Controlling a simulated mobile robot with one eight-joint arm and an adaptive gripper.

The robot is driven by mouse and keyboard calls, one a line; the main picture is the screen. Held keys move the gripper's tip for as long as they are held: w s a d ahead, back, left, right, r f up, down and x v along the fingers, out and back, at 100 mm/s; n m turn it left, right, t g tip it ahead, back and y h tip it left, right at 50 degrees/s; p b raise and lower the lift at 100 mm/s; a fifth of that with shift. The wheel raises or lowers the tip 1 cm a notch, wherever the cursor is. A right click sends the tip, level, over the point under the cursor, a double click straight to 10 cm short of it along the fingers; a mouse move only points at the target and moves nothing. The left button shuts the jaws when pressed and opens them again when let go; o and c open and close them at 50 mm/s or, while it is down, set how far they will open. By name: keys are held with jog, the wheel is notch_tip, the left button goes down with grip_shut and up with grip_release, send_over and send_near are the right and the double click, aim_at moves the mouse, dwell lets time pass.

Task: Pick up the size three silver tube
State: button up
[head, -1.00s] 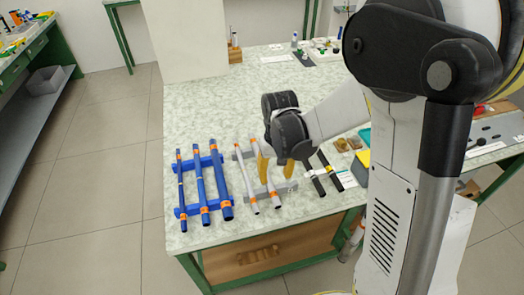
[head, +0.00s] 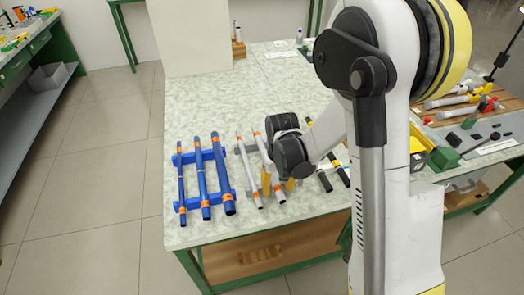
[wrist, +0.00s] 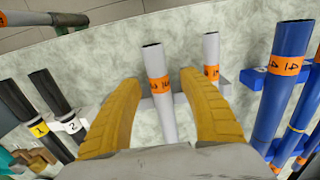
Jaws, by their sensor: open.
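Two silver tubes with orange bands lie side by side on a grey rack (head: 237,150). The right one (head: 280,197) shows in the wrist view as the middle tube (wrist: 154,62), between my fingers. The left silver tube (head: 249,175) lies outside my fingers and appears to their right in the wrist view (wrist: 211,48). I cannot read the band marks surely. My gripper (head: 278,186) is open over the right tube, with yellow fingers on either side of it in the wrist view (wrist: 158,88). A gap shows beside the tube, and my gripper hides part of the rack.
Several blue tubes (head: 202,182) with orange bands lie on a blue rack (head: 183,158) to the left. Two black tubes (wrist: 52,95) with yellow and white bands lie on the other side. The table (head: 210,105) is clear behind the racks.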

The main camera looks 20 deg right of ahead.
jog(key=c, duration=1)
jog(key=shift+o, duration=0.2)
jog(key=shift+r, duration=0.1)
